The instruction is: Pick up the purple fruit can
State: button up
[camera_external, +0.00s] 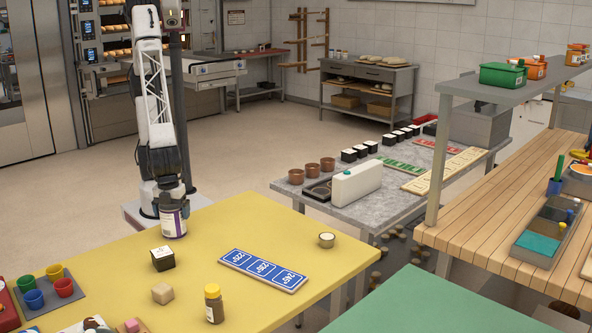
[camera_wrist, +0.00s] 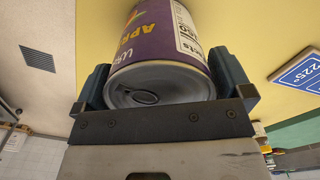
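The purple fruit can (camera_external: 173,221) is upright at the back edge of the yellow table (camera_external: 215,222), below my gripper (camera_external: 168,203). Its purple label has yellow lettering and a white panel. In the wrist view the can (camera_wrist: 155,38) shows its grey pull-tab lid toward my gripper (camera_wrist: 165,85). One finger is on each side of the can, and both appear to touch it, so my gripper looks shut on it. I cannot tell whether its base rests on the table or is just clear of it.
On the yellow table are a black-and-white box (camera_external: 162,258), a wooden cube (camera_external: 162,293), a blue temperature board (camera_external: 263,269), a small round tin (camera_external: 326,240), a yellow-capped jar (camera_external: 213,303) and coloured cups (camera_external: 34,299).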

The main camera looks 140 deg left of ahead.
jog(key=c, duration=1)
jog(key=shift+o, duration=0.2)
jog(key=shift+r, duration=0.2)
jog(key=shift+r, duration=1.45)
jog(key=shift+s+a+r, duration=0.1)
jog(key=shift+s+r, duration=0.1)
jog(key=shift+s, duration=0.05)
jog(key=s+a+r, duration=0.1)
jog(key=s+a, duration=0.4)
jog(key=s, duration=0.9)
jog(key=shift+s+a+r, duration=0.2)
